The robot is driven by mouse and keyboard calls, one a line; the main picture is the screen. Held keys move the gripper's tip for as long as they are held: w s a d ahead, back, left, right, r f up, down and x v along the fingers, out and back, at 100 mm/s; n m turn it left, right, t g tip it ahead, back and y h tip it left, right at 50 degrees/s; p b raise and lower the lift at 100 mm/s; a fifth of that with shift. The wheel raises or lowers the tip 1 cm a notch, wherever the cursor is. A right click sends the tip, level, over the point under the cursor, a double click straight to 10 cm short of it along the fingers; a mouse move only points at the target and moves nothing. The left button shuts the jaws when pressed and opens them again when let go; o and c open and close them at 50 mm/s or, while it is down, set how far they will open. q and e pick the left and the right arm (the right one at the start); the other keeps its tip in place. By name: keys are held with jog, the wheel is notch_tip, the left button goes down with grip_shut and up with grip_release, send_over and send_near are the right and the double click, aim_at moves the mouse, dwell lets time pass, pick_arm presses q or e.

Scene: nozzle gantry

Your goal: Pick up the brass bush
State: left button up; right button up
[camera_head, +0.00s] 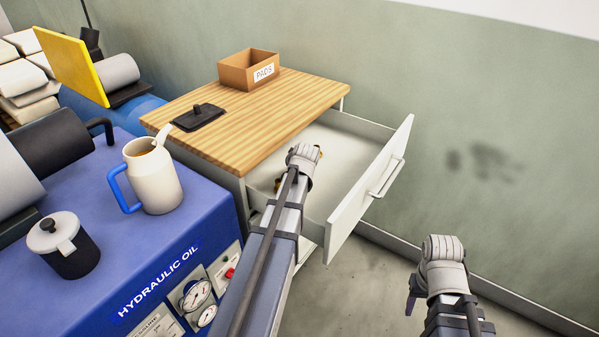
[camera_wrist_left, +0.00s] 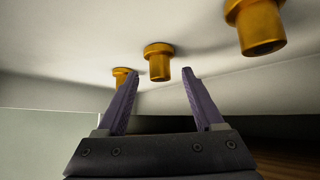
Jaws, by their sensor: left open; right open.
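The open drawer (camera_head: 340,145) holds several brass bushes. In the left wrist view, a flanged brass bush (camera_wrist_left: 158,64) shows between my left gripper's fingertips (camera_wrist_left: 161,72), beyond them. Another bush (camera_wrist_left: 121,78) is partly hidden behind the left-hand finger, and a larger, closer one (camera_wrist_left: 258,28) is at upper right. The left gripper is open and empty. In the head view its wrist reaches over the drawer and hides its fingers; brass edges (camera_head: 277,184) show beside it. My right gripper (camera_head: 412,297) is at lower right, away from the drawer, its fingers mostly hidden.
The wooden cabinet top (camera_head: 290,105) bears a PADS box (camera_head: 250,69) and a dark lidded plate (camera_head: 198,117). A blue hydraulic unit (camera_head: 170,250) with a jug (camera_head: 155,182) and a dark canister (camera_head: 68,250) stands left. The drawer front (camera_head: 372,190) is close beside my left arm.

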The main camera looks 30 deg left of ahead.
pick_arm(q)
jog(key=b+x, duration=0.1)
jog(key=x, duration=0.2)
jog(key=shift+f, duration=0.15)
grip_shut()
dwell(0.3)
jog(key=shift+s, duration=0.1)
